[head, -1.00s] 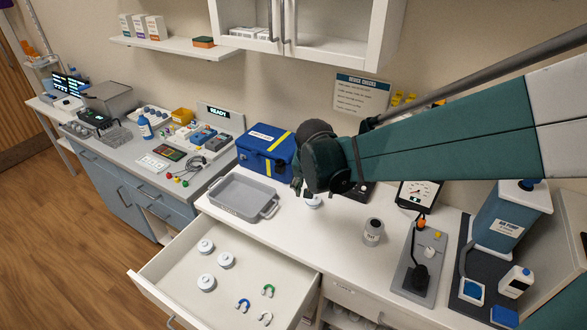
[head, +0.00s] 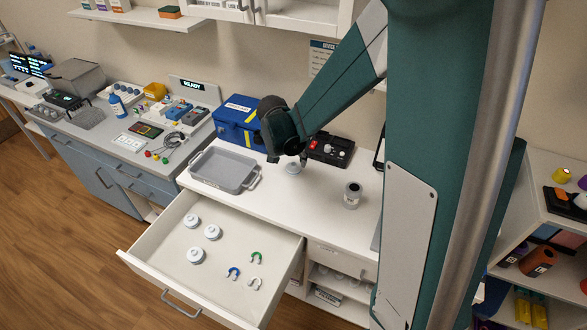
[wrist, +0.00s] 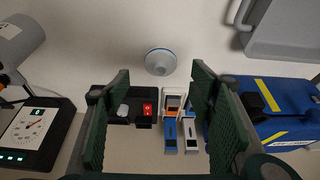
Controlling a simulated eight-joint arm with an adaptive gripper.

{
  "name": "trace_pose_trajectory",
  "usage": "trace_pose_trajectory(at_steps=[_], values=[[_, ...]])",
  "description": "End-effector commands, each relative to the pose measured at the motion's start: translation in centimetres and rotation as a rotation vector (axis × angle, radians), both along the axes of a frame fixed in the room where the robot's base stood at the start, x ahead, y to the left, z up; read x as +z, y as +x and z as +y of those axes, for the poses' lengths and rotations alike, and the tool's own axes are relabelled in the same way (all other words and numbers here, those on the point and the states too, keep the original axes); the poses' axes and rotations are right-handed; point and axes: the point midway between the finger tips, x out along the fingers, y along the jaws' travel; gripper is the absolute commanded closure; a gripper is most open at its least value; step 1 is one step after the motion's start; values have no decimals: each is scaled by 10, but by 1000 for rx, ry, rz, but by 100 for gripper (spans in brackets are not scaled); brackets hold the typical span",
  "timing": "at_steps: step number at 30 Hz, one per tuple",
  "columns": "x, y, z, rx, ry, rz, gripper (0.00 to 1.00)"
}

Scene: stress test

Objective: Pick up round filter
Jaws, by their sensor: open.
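A white round filter (head: 293,168) with a raised hub lies on the white counter, partly hidden by my gripper in the head view. In the wrist view the round filter (wrist: 160,62) has a thin blue rim line and sits just beyond the fingertips, near the middle of the gap. My gripper (wrist: 160,77) is open, with nothing between its dark green fingers. In the head view my gripper (head: 286,152) hangs over the counter close to that filter. Similar white round pieces (head: 195,255) (head: 212,232) (head: 192,221) lie in the open drawer.
A grey tray (head: 190,176) and a blue case (head: 238,113) stand left of the gripper. A black device with a red switch (head: 330,150) is close behind. A grey cup (head: 352,194) stands to the right. The open drawer (head: 160,257) holds coloured arches. Counter space in front is clear.

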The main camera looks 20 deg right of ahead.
Motion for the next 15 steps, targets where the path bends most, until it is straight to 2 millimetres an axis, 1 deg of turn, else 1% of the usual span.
trace_pose_trajectory(at_steps=[10,15], values=[[-1,0,0,0,0,0,46],[-7,2,-2,0,0,0,46]])
